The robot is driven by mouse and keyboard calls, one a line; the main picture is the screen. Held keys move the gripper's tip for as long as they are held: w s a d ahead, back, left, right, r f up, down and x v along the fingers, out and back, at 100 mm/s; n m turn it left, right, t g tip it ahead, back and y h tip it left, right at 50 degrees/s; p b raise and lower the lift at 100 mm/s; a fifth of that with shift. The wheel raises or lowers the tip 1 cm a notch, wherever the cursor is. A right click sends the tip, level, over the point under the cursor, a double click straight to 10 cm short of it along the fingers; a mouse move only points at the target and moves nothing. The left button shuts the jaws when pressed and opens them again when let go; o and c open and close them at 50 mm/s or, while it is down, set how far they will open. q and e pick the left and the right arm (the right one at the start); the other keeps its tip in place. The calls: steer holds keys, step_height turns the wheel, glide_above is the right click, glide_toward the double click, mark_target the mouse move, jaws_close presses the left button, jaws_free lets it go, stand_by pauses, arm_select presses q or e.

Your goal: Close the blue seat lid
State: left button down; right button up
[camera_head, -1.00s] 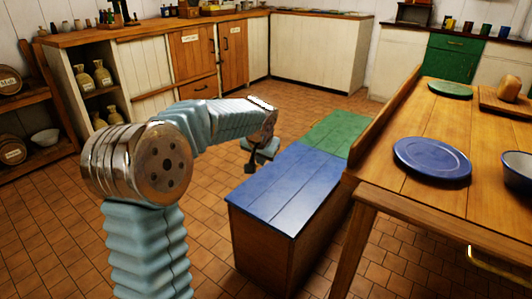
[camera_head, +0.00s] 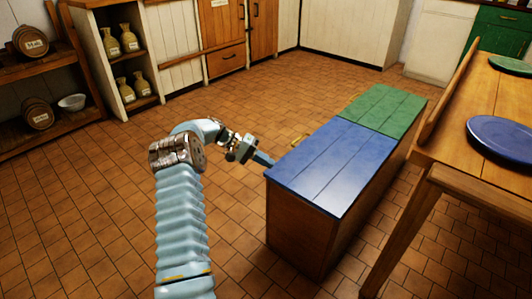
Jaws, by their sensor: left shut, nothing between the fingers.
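The blue seat lid (camera_head: 333,164) lies flat on the near half of a wooden bench box (camera_head: 305,236), and no gap shows under it. I cannot tell whether the fingertips touch the lid. My right gripper is not in view.
A green seat lid (camera_head: 383,110) lies flat on the bench's far half. A brass handle (camera_head: 299,141) shows at the bench's left side. A wooden table (camera_head: 470,150) with a blue plate (camera_head: 503,136) stands to the right. The tiled floor (camera_head: 90,215) at the left is clear.

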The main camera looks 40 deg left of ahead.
mark_target(272, 177)
arm_select(q)
steer(key=shift+h, duration=0.3)
steer(key=f, duration=0.1)
steer(key=f+b, duration=0.1)
steer(key=f, duration=0.1)
steer(key=f+b, duration=0.1)
steer(key=f, duration=0.1)
steer(key=shift+a, duration=0.35)
steer(key=shift+f, duration=0.25)
